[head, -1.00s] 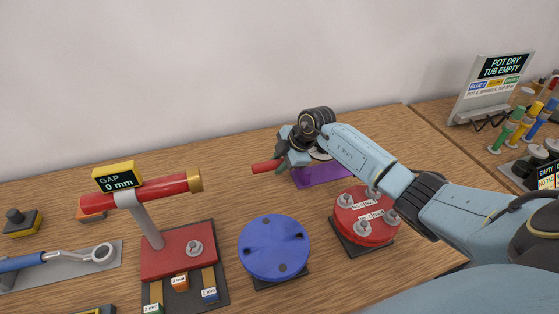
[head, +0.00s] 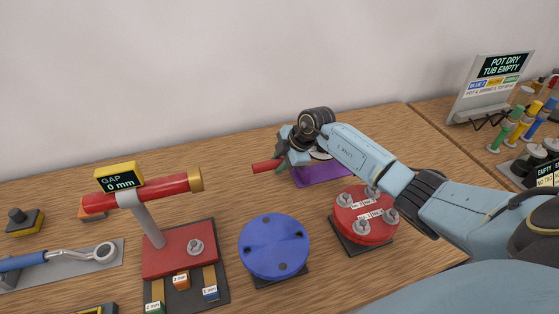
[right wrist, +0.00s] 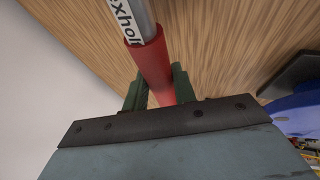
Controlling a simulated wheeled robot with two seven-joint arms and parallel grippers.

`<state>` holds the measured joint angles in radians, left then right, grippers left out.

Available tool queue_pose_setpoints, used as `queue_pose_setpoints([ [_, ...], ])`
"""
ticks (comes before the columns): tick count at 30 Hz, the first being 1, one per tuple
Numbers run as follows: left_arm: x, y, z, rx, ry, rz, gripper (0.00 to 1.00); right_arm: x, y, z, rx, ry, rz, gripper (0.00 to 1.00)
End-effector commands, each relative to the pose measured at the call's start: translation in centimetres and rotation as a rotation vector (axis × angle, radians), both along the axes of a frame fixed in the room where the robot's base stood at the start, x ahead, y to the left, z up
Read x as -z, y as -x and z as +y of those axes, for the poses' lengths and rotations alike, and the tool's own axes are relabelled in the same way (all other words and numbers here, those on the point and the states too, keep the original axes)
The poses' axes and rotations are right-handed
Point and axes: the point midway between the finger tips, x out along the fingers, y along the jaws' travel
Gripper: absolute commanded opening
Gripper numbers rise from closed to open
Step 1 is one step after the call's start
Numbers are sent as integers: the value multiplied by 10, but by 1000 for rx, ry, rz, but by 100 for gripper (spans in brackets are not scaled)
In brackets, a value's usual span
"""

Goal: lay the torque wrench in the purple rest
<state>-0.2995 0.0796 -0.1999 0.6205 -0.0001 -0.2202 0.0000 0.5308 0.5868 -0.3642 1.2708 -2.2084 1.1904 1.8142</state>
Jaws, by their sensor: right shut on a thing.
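The torque wrench has a red handle (head: 265,166) that sticks out to the left of my right gripper (head: 293,158) in the head view. In the right wrist view the red handle (right wrist: 150,68) runs between the fingers of my right gripper (right wrist: 158,88), which is shut on it. A silver shaft with lettering (right wrist: 129,18) leads away from it. The purple rest (head: 322,174) lies on the table just right of and below the gripper, partly hidden by my right arm. I cannot tell whether the wrench touches the rest. My left gripper is not in view.
A red disc with several fittings (head: 364,222) and a blue disc (head: 274,247) stand in front. A red gap stand (head: 178,255) is at left, beside a blue-handled ratchet (head: 60,257) on a grey tray (head: 108,268). A wall rises behind; bare table lies left of the wrench.

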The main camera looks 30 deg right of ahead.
Motion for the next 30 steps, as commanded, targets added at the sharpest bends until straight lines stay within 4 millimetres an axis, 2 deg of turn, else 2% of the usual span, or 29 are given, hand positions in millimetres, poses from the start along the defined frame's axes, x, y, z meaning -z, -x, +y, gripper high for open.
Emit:
queue_pose_setpoints([
  [30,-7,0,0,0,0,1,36,-2,-1,0,0,7,-6,0],
])
